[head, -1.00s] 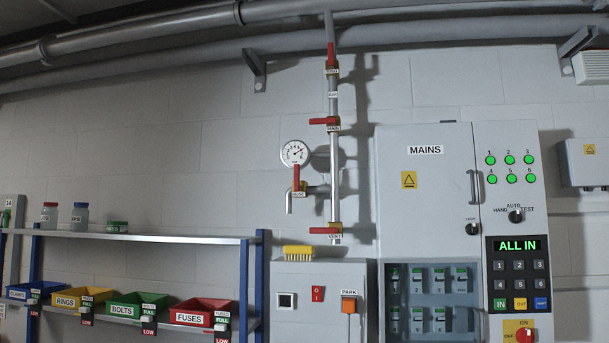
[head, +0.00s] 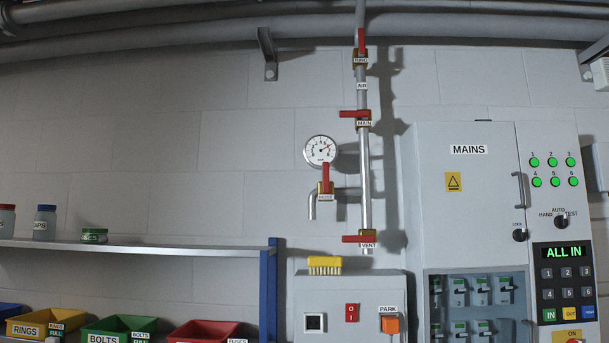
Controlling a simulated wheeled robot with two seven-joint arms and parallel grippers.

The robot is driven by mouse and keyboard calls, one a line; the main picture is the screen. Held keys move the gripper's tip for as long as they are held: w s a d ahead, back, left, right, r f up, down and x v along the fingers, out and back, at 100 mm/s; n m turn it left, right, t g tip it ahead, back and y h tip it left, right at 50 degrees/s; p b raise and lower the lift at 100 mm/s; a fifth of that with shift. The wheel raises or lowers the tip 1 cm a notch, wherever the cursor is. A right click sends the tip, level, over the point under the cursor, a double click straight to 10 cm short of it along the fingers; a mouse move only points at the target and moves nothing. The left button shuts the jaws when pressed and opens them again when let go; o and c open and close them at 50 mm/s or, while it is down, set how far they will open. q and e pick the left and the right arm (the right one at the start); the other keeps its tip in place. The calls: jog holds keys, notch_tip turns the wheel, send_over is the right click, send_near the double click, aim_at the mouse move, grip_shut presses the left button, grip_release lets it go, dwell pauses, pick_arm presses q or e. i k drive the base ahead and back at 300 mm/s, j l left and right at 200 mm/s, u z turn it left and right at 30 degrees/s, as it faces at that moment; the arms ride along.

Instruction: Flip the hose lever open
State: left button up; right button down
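The hose lever (head: 325,177) is a red handle on a brass valve with a label reading HOSE, below the round gauge (head: 320,151). The lever stands upright. A short grey outlet pipe (head: 312,207) bends down from this valve at the left. The valve joins the vertical air pipe (head: 364,180) at its right. Neither of my grippers shows in the head view.
Other red levers are on the vertical pipe: RING (head: 362,42) upright, MAIN (head: 355,114) and VENT (head: 358,239) sideways. A grey box (head: 350,290) with a yellow brush (head: 324,262) is below. The MAINS cabinet (head: 465,200) stands right, a shelf (head: 150,249) left.

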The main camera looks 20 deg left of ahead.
aim_at(325, 165)
jog(key=i+j, duration=0.1)
jog(key=j, duration=0.9)
jog(key=i+j+z, duration=0.1)
jog(key=j, duration=0.85)
jog(key=i+j, duration=0.1)
jog(key=j, duration=0.9)
